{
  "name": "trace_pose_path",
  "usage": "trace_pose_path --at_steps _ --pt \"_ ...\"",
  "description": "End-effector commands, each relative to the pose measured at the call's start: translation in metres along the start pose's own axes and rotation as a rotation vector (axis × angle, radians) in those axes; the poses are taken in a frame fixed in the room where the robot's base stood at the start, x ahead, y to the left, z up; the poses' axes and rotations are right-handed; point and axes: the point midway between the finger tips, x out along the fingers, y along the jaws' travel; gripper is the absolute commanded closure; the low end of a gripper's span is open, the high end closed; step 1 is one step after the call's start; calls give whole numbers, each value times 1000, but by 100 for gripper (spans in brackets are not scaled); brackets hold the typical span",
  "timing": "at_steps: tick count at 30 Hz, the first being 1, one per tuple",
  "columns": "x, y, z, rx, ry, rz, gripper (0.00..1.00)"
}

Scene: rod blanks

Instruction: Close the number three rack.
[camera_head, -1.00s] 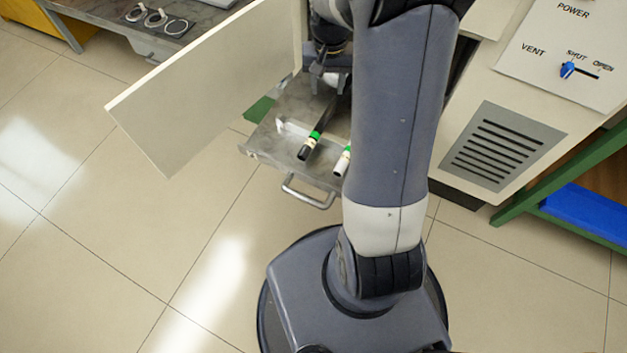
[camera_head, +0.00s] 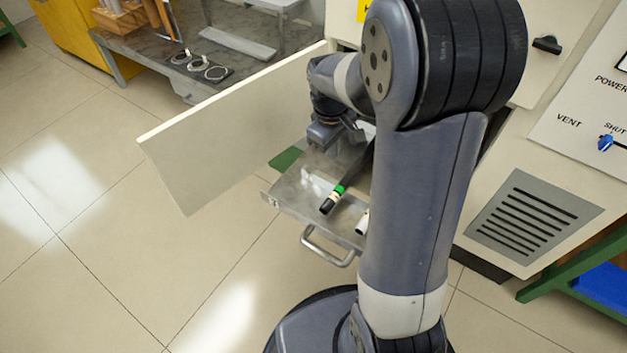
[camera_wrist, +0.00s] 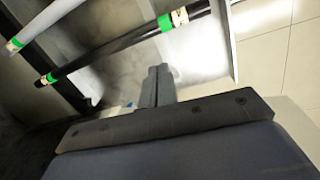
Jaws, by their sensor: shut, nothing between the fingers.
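A grey metal rack (camera_head: 292,191) stands pulled out of the cream cabinet, with a bar handle (camera_head: 328,250) on its front. No number is legible on it. A black rod with a green band (camera_head: 333,200) and a white-ended rod (camera_head: 362,224) lie in it. In the wrist view the black rod (camera_wrist: 115,47) and the white rod (camera_wrist: 42,27) cross the top left. My gripper (camera_wrist: 158,72) is shut and empty, its fingertips close to the black rod; contact cannot be told. In the head view, my wrist hangs over the rack's back part and the fingertips are hidden.
An open cream door panel (camera_head: 235,130) stands left of the rack. A cabinet with a vent grille (camera_head: 535,217) is on the right, beside a green-framed stand (camera_head: 570,265). A grey bench (camera_head: 150,60) with rings is behind. The tiled floor in front is clear.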

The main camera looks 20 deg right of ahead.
Motion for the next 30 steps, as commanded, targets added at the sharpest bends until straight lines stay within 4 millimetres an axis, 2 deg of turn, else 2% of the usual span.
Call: trace_pose_path --at_steps 15,21,25,30 --pt "8 -59 -25 -1081 -36 102 100" --pt "9 -78 -31 -1448 -67 137 100" --pt "9 -86 -33 -1598 -83 149 100" --pt "11 -89 -34 -1674 -93 155 100"
